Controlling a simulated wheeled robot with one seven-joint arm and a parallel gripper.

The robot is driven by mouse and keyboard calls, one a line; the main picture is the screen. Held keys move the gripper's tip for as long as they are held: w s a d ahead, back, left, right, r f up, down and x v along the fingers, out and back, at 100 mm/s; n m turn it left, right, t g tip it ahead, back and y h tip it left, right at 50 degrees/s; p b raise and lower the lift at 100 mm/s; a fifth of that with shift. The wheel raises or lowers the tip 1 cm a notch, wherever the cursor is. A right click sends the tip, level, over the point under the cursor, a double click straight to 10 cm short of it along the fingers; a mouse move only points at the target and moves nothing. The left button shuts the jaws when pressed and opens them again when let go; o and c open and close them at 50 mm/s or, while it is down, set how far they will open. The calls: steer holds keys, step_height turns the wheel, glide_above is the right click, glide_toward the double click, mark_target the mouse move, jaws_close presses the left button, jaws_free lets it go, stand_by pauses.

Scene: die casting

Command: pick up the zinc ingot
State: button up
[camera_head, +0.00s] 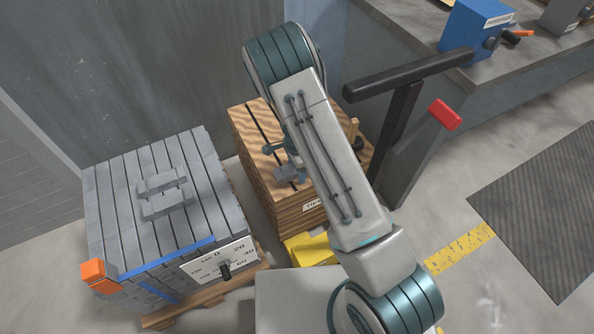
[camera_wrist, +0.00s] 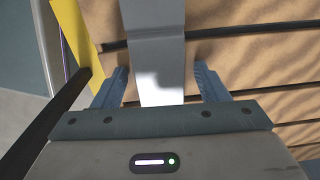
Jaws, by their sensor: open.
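A smooth grey zinc ingot (camera_wrist: 155,50) lies on the slatted wooden top of a crate (camera_wrist: 250,55) in the wrist view. My gripper (camera_wrist: 161,72) is open, with its two blue fingers on either side of the ingot. A gap shows between each finger and the ingot. In the head view a grey piece, probably this ingot's end (camera_head: 286,173), shows on the wooden crate (camera_head: 255,130). My arm hides most of my gripper and the rest of the ingot there.
A strapped stack of grey ingots (camera_head: 115,205) stands on a pallet (camera_head: 190,308) at left, with a dial plate (camera_head: 222,262) in front. A black post with a crossbar (camera_head: 405,78) stands right of the crate. A bench (camera_head: 410,45) with a blue device (camera_head: 472,25) is behind.

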jaws_close()
steer(key=shift+w+r, duration=0.15)
steer(key=shift+r, duration=0.3)
step_height(320, 180, up, 9)
steer(key=p, duration=0.2)
steer(key=shift+r, duration=0.2)
